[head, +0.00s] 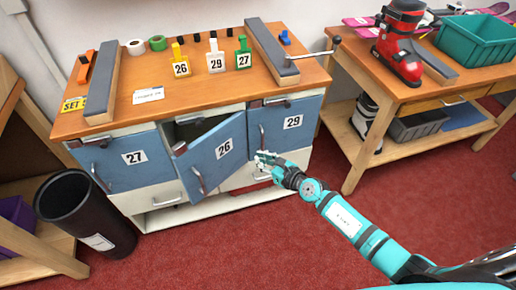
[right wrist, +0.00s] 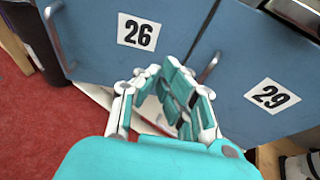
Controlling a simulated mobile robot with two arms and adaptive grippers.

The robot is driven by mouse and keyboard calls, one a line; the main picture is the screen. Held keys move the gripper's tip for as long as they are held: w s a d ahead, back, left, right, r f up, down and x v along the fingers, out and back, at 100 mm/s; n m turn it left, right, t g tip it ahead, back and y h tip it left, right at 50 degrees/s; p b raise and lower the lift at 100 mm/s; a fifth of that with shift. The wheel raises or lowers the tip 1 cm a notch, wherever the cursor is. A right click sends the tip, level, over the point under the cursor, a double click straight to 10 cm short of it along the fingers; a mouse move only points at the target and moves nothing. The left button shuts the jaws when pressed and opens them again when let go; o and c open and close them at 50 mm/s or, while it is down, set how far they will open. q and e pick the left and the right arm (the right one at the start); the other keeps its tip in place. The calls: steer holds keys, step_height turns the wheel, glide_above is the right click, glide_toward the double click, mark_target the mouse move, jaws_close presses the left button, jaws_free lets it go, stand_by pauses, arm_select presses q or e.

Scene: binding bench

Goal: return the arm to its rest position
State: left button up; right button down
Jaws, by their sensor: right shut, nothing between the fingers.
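My right arm, teal and dark, reaches in from the lower right of the head view. Its gripper (head: 265,159) is shut and empty, in front of the cabinet between door 26 (head: 217,152) and door 29 (head: 284,124). In the right wrist view the gripper (right wrist: 165,75) points at the seam between door 26 (right wrist: 112,38) and door 29 (right wrist: 262,75). Whether it touches a door I cannot tell. Door 26 stands partly open, swung outward. Door 29 is closed. My left gripper is not in view.
Door 27 (head: 125,160) is closed at the left. A black bin (head: 85,212) stands on the red floor left of the cabinet. A wooden bench (head: 400,89) with a red boot (head: 399,45) and a teal crate (head: 477,42) stands at the right. The floor in front is clear.

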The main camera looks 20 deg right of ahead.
steer(key=s+d+f+m+g+h, duration=0.2)
steer(key=s+d+f+m+h, duration=0.15)
steer(key=s+f+m, duration=0.8)
steer(key=s+d+f+m+g+h, duration=0.2)
steer(key=s+d+f+m, duration=0.3)
steer(key=s+f+m, duration=0.6)
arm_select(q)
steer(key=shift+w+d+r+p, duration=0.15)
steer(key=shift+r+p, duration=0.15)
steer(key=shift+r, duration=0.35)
arm_select(e)
steer(key=s+f+m+g, duration=0.2)
steer(key=s+f+m, duration=0.3)
steer(key=s, duration=0.4)
steer(key=s+f+m+g, duration=0.3)
steer(key=s+f+m, duration=0.2)
steer(key=s, duration=0.4)
steer(key=s+a+f+m+g+h, duration=0.1)
steer(key=s+f+m+g, duration=0.2)
steer(key=s, duration=0.7)
step_height(320, 180, down, 2)
steer(key=m, duration=0.3)
steer(key=shift+f+m, duration=0.1)
steer(key=shift+m, duration=0.15)
